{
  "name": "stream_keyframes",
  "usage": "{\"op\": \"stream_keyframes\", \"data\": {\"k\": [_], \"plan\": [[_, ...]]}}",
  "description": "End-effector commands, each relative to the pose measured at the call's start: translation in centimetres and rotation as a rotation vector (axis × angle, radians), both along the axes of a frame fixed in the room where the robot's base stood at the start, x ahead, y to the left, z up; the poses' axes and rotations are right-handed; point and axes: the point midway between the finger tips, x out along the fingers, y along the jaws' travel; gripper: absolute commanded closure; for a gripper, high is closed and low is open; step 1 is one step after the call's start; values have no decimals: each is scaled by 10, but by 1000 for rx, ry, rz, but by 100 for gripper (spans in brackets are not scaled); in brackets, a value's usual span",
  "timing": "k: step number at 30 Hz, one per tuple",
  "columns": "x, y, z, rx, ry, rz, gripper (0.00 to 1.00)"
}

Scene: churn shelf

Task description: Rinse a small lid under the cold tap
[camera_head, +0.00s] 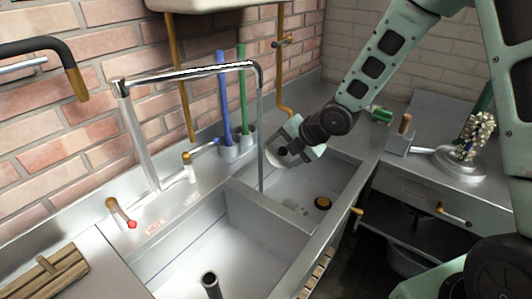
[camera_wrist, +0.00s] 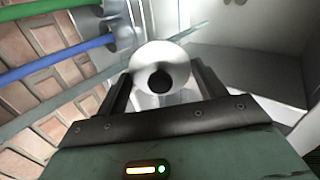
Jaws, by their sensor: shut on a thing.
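My gripper (camera_head: 284,157) is over the back of the right sink basin, just right of the tap's downward pipe. In the wrist view my gripper (camera_wrist: 160,88) is shut on a small white round lid (camera_wrist: 178,57) with a dark round knob in its middle. A blue-tipped handle (camera_head: 213,142) and a red-tipped handle (camera_head: 131,224) sit on the back ledge.
The steel sink has a left basin (camera_head: 205,255) and a right basin (camera_head: 318,180), with a divider between. Blue and green rods (camera_head: 243,90) stand in cups (camera_head: 229,153) on the back ledge, close to my gripper. A metal machine (camera_head: 462,165) stands on the right counter.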

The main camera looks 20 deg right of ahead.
Motion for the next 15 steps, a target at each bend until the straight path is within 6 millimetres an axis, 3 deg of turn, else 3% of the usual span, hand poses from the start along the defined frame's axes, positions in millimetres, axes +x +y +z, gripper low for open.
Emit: {"op": "stream_keyframes", "data": {"k": [15], "plan": [[-29, -22, 19, -1, 1, -1, 53]]}}
